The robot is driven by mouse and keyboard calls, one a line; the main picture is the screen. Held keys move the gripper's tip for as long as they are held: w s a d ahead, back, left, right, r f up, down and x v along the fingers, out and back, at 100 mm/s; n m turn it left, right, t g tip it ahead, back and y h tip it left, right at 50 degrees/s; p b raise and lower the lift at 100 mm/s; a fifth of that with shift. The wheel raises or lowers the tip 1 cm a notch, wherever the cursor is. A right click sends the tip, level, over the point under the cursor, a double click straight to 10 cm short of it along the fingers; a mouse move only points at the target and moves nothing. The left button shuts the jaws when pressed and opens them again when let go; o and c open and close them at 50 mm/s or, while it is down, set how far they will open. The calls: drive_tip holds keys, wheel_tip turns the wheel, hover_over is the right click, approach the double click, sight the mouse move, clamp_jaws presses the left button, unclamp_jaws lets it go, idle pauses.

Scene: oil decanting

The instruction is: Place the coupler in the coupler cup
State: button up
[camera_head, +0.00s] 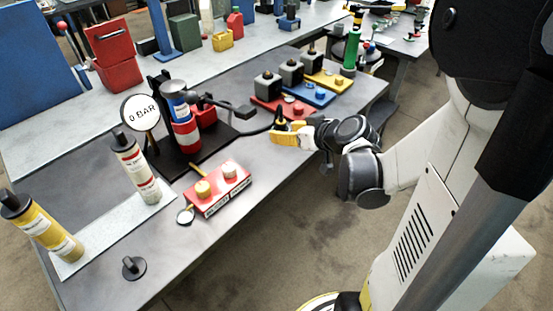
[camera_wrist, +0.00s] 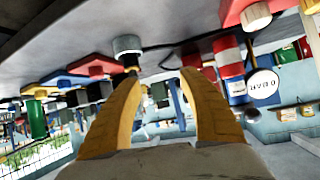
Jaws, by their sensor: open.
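My gripper (camera_head: 274,135) is at the front edge of the grey table, and its yellow fingers point left. In the upside-down wrist view the fingers (camera_wrist: 160,76) stand apart with a clear gap between them. A small dark upright piece, seemingly the coupler (camera_head: 280,115), stands just behind the fingers. In the wrist view a grey cup-like base (camera_wrist: 128,44) is on the table, with a small brass-coloured tip (camera_wrist: 132,69) rising from it close to one fingertip. A black hose runs to it. I cannot tell how deep the coupler sits.
A hand pump with a red-and-white cylinder (camera_head: 186,135) and a round gauge (camera_head: 141,113) stands left of my gripper. Red, blue and yellow blocks (camera_head: 285,107) stand behind. The table's front corner holds a black knob (camera_head: 134,267).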

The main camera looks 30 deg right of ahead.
drive_tip(key=s+a+r+g+h, duration=0.1)
drive_tip(key=s+a+r+g, duration=0.1)
drive_tip(key=s+a, duration=0.5)
drive_tip(key=s+a+r+m+g, duration=0.1)
drive_tip(key=s+a+r+g, duration=0.1)
drive_tip(key=s+a, duration=0.4)
drive_tip(key=shift+s+a+r+g+h, duration=0.25)
drive_tip(key=shift+s+a+g+h, duration=0.15)
drive_tip(key=shift+s, duration=1.1)
